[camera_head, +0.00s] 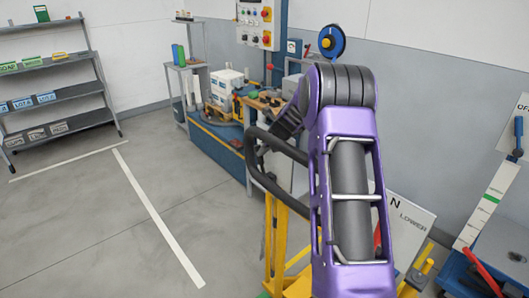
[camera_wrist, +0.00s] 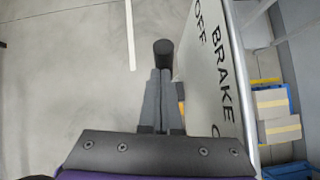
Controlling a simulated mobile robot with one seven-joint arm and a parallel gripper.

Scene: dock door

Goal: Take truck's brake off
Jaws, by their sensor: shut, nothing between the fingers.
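In the wrist view a pale panel (camera_wrist: 207,75) on the right carries the words BRAKE and OFF. A black rounded knob (camera_wrist: 163,46) stands beside the panel's left edge. My gripper (camera_wrist: 160,74) is shut and empty, its fingertips close below the knob in the picture; I cannot tell whether they touch it. In the head view the truck shows its black loop handle (camera_head: 262,181) and yellow frame (camera_head: 279,240), partly behind my purple arm. The knob and the BRAKE lettering do not show there, and my fingertips cannot be made out.
A blue workbench (camera_head: 216,146) with boxes and tools stands against the wall behind the truck. A grey shelf rack (camera_head: 62,95) is at the far left. A board reading N and LOWER (camera_head: 410,222) is right of my arm. The floor at left is clear.

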